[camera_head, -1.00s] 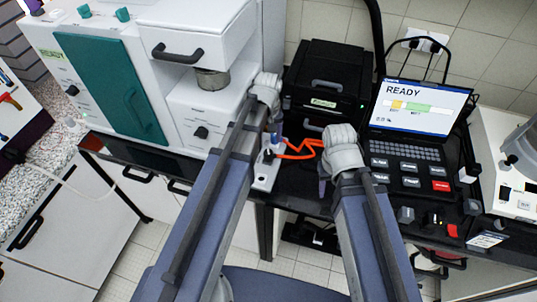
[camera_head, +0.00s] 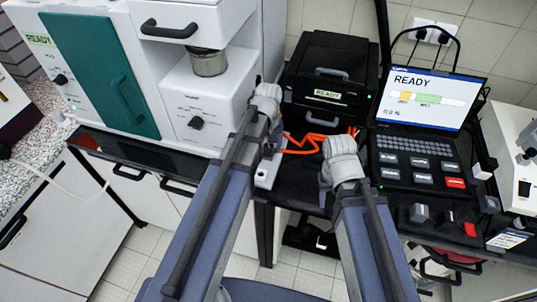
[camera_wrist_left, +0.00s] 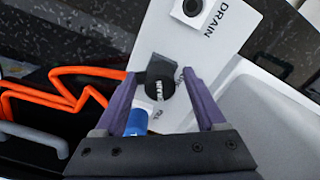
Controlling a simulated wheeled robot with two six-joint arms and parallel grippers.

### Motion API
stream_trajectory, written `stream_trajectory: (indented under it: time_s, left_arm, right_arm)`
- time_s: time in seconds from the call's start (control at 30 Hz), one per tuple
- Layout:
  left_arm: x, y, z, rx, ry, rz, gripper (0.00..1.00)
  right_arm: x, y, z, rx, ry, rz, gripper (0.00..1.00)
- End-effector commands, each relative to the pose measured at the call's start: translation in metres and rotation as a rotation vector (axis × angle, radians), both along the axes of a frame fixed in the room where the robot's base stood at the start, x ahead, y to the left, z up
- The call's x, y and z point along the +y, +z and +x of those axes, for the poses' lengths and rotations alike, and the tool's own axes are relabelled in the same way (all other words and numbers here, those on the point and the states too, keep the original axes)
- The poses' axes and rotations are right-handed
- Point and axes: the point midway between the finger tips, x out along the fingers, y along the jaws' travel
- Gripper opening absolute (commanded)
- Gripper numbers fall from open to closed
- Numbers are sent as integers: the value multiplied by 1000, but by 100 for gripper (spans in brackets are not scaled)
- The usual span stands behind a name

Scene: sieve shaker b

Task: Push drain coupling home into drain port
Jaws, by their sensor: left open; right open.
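A white plate marked DRAIN (camera_wrist_left: 220,40) shows in the left wrist view, with a round dark port (camera_wrist_left: 192,7) near the label. A black block with a round face and silver part (camera_wrist_left: 163,90) sits on the plate between my left fingers. A blue cylindrical piece with a pale end (camera_wrist_left: 137,122), possibly the drain coupling, lies close to it; whether they touch is unclear. My left gripper (camera_wrist_left: 158,76) is open around the black block. In the head view my left gripper (camera_head: 271,140) largely hides the plate (camera_head: 264,177). My right gripper (camera_head: 324,190) is open and apart, its fingers mostly hidden.
An orange hose (camera_head: 308,144) runs behind and between my grippers. A black box (camera_head: 330,72) stands behind, a laptop reading READY (camera_head: 428,98) at right. The white machine (camera_head: 208,115) stands close to my left wrist. The black bench's front edge is near.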

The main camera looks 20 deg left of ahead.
Motion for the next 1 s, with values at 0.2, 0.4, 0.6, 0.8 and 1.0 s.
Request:
stream_trajectory:
  time_s: [0.2,0.4,0.6,0.8,1.0]
  left_arm:
    - [0,0,0,0,0,0,72]
    - [0,0,0,0,0,0,72]
    - [0,0,0,0,0,0,72]
    - [0,0,0,0,0,0,72]
    - [0,0,0,0,0,0,60]
  right_arm:
    - [0,0,0,0,0,0,50]
    - [0,0,0,0,0,0,50]
    - [0,0,0,0,0,0,50]
    - [0,0,0,0,0,0,50]
    - [0,0,0,0,0,0,50]
